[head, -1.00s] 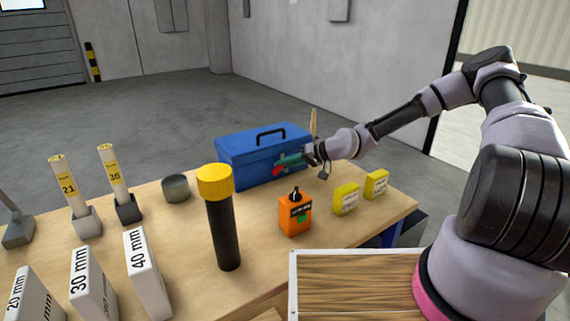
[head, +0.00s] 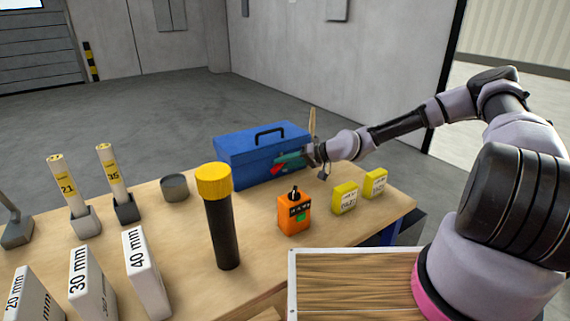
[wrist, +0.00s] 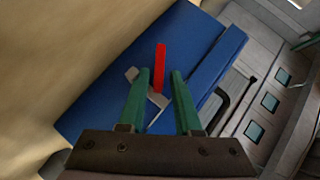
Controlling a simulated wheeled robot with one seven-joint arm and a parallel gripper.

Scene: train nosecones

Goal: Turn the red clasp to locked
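The red clasp (wrist: 160,64) is a slim red bar on the front of the blue toolbox (head: 243,160). In the wrist view it stands nearly upright, beside a light grey metal piece (wrist: 158,99) on the blue face. In the head view only a small red part of the clasp (head: 277,169) shows at the gripper's tip. My gripper (wrist: 159,76) has green fingers, one on each side of the clasp's lower part, with blue visible between them and it. The gripper (head: 284,163) reaches the toolbox front from the right. I cannot tell whether a finger touches the clasp.
An orange box (head: 294,213) and two yellow boxes (head: 345,198) stand on the table in front of my gripper. A black cylinder with a yellow cap (head: 222,225) stands nearer. A grey round tin (head: 174,187) sits left of the toolbox.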

